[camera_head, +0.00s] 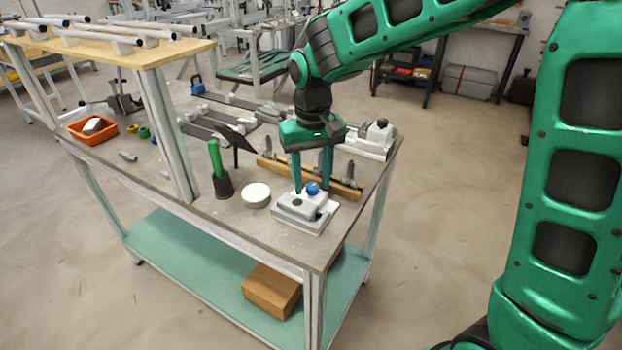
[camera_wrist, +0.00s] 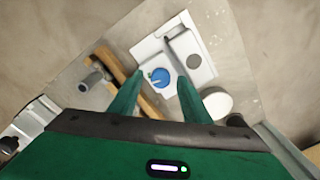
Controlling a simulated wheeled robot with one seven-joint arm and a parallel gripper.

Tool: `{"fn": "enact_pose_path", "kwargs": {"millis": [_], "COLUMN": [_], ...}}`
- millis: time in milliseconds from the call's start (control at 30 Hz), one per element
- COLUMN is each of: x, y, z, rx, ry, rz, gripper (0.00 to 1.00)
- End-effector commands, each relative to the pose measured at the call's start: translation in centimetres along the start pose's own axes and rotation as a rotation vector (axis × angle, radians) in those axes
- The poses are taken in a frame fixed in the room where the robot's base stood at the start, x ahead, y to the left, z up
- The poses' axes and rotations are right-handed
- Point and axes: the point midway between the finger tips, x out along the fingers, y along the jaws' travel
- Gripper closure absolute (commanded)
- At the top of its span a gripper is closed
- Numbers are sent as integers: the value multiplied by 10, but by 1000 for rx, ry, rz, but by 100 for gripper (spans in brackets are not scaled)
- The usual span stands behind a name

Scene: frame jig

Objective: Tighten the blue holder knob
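The blue holder knob (camera_head: 312,188) sits on a white and grey holder (camera_head: 290,213) near the table's front right corner. In the wrist view the knob (camera_wrist: 160,77) is round and blue with a light pointer mark, on the white holder (camera_wrist: 203,72). My gripper (camera_head: 312,190) points down over the holder. In the wrist view its two green fingers (camera_wrist: 158,84) are apart, one on each side of the knob, with gaps between knob and fingers. Nothing is held. Whether the fingertips are level with the knob or above it, I cannot tell.
A wooden rack with upright dark tools (camera_head: 340,184) stands close behind the holder. A white round disc (camera_head: 256,194) and a green-handled tool in a dark cup (camera_head: 218,170) are to the left. An orange bin (camera_head: 93,130) is at the far left.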

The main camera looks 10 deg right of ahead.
Motion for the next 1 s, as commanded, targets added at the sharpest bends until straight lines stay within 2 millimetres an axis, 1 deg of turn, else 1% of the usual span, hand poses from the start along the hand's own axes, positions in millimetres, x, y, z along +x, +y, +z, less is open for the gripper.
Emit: {"fn": "enact_pose_path", "kwargs": {"millis": [133,233,367,600,700,833,1000], "x": [0,-5,-20,-55,-65,-75,-79], "y": [0,0,1,2,2,4,5], "z": [1,0,0,0,0,0,0], "rx": [-1,-1,1,2,3,5,6], "ry": [-2,-1,0,1,0,0,-2], "rz": [0,0,0,-1,0,0,0], "gripper": [56,56,56,56,56,56,56]}}
